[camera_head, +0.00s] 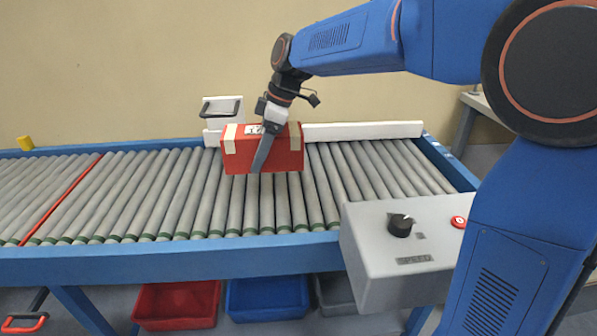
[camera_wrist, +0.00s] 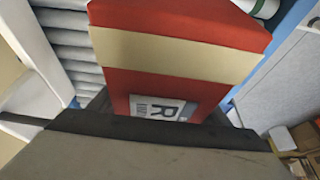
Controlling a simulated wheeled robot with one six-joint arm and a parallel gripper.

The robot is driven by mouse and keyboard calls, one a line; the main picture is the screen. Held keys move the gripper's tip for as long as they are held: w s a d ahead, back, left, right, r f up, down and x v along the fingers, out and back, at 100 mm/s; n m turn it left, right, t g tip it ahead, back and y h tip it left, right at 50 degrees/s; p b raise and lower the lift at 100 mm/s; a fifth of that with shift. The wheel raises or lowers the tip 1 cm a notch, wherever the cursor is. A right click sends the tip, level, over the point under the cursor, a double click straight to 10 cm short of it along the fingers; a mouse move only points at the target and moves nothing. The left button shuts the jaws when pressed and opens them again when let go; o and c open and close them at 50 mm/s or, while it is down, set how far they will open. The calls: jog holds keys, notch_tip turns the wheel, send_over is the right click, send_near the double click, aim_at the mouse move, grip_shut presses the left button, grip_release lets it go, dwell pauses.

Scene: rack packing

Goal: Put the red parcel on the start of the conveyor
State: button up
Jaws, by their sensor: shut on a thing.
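The red parcel (camera_head: 288,152) is a box with cream tape bands and a white label, seen in the head view over the middle of the roller conveyor (camera_head: 180,195). My gripper (camera_head: 264,150) comes down on it from above and is shut on it. One dark finger lies across the parcel's front face. In the wrist view the parcel (camera_wrist: 180,60) fills the middle, with its tape band and a label marked "R". Whether its underside touches the rollers or hangs just above them, I cannot tell.
A grey control box (camera_head: 400,250) with a black knob and red button stands at the front right. A white rail (camera_head: 365,130) runs along the back edge. A red line (camera_head: 60,200) crosses the rollers at the left. Red (camera_head: 176,305) and blue (camera_head: 268,298) bins sit below.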

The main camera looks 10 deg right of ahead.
aim_at(276, 142)
jog(key=shift+f, duration=4.3)
jog(key=o, duration=1.6)
jog(key=shift+f, duration=0.15)
jog(key=v, duration=1.2)
